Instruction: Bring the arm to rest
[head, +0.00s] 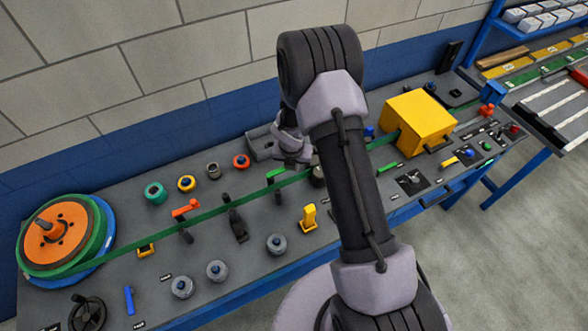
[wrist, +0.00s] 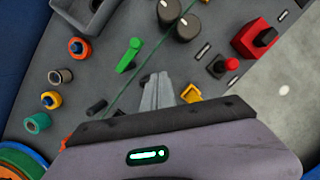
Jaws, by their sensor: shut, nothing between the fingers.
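My arm rises from the bottom of the head view and bends over the grey panel table (head: 330,222). My gripper (wrist: 158,82) is shut and empty in the wrist view, its fingers together above the panel. In the head view the gripper is mostly hidden behind my own arm, with only part of the wrist showing over the panel. The fingers appear apart from the panel parts below, though the exact height is hard to tell.
A green belt (head: 135,242) runs from the orange-and-green reel (head: 58,232) toward the yellow box (head: 418,122). Several knobs, levers and a handwheel (head: 87,312) stand on the panel. A block wall (head: 150,60) lies behind; open floor (head: 460,260) lies right.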

